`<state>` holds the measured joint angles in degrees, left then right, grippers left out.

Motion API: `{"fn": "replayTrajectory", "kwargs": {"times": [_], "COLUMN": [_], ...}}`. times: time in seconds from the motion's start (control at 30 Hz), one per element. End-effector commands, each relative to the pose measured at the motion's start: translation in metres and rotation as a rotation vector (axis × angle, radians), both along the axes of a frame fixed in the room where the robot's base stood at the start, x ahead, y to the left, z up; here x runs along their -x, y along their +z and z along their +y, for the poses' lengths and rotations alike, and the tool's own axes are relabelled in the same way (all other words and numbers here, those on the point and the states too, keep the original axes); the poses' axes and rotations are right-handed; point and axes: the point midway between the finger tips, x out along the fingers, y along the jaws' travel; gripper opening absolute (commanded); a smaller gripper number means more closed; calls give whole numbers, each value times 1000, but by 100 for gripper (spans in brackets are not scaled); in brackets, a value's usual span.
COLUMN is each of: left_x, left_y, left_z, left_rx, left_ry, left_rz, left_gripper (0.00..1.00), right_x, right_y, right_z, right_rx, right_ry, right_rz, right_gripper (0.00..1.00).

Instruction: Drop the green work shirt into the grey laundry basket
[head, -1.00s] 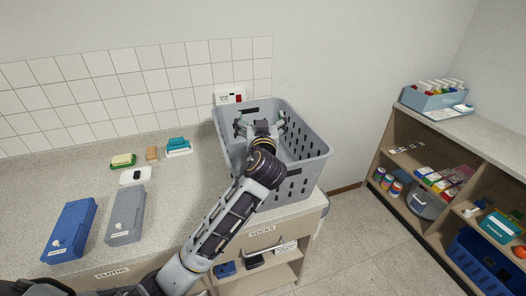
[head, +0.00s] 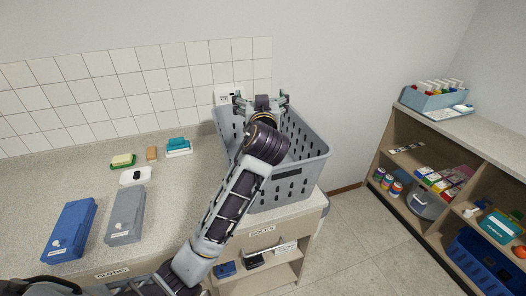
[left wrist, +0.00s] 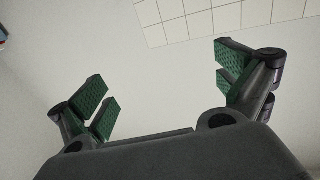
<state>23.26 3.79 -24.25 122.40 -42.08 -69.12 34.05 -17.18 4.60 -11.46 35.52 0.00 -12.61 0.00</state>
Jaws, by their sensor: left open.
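The grey laundry basket (head: 303,181) stands on the right end of the counter in the head view, with slotted walls. My left gripper (head: 261,98) is over the back part of the basket, near its rear rim, with its fingers spread apart. In the left wrist view my left gripper (left wrist: 163,85) is open, its green pads wide apart with nothing between them and only wall and tiles beyond. My arm hides part of the basket's inside. No green work shirt shows in either view. My right gripper is not in view.
Blue (head: 69,231) and grey (head: 125,216) lidded boxes, soap (head: 122,160) and sponges (head: 178,146) are on the counter to the left. A shelf unit (head: 400,150) with containers stands at the right. Floor (head: 365,245) between is clear.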

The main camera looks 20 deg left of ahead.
Motion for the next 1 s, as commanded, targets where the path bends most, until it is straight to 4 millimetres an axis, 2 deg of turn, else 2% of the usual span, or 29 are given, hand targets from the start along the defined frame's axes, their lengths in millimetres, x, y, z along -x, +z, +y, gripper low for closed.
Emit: {"fn": "replayTrajectory", "kwargs": {"times": [0.1, 0.3, 1.0], "left_x": [0, 0, 0], "left_y": [15, 28, 30], "left_z": [0, 0, 0], "left_rx": [2, 0, -1], "left_ry": [1, 1, 1], "left_rz": [-2, -1, 0], "left_gripper": [100, 100, 100], "right_x": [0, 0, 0], "right_y": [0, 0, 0], "right_z": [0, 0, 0], "right_rx": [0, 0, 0], "right_ry": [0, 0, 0], "right_rz": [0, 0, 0], "right_gripper": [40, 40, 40]}}
